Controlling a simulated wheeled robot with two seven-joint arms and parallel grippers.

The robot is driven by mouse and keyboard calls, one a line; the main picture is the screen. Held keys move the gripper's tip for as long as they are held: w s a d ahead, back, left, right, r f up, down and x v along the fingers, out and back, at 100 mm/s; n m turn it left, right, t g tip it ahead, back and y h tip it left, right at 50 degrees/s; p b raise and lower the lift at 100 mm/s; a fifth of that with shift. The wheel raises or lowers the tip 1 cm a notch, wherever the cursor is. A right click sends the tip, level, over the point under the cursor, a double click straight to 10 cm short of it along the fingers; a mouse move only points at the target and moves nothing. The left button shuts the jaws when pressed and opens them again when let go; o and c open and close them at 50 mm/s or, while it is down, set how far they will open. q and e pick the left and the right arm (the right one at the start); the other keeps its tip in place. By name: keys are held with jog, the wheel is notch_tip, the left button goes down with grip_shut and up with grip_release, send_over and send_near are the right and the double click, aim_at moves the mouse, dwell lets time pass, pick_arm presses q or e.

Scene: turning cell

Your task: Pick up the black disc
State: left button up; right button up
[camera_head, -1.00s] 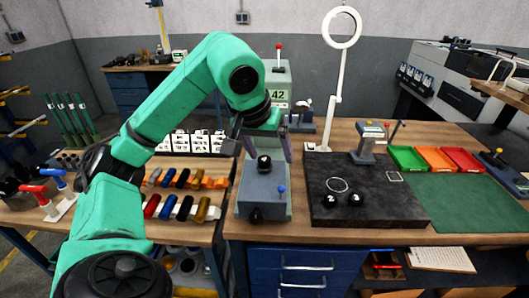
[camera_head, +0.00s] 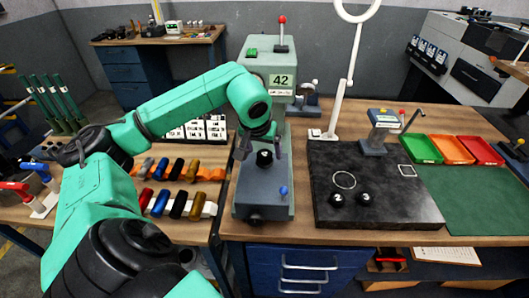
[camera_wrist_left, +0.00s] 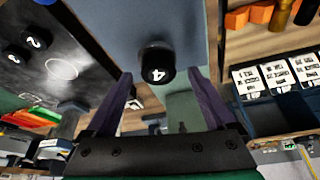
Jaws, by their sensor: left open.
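A black disc (camera_head: 264,158) sits on the grey bed of the machine marked 42. Two more black discs, the left (camera_head: 336,200) and the right (camera_head: 366,199), lie on the black plate. My right gripper is not in view.
The machine (camera_head: 270,68) rises behind the disc, and a blue-knobbed lever (camera_head: 283,191) stands at its front right. The black plate (camera_head: 400,208) and a ring lamp on a post (camera_head: 345,95) are to the right.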

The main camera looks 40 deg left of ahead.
pick_arm(q)
jog(key=shift+d+f, duration=0.1)
jog(key=shift+f, duration=0.2)
grip_shut()
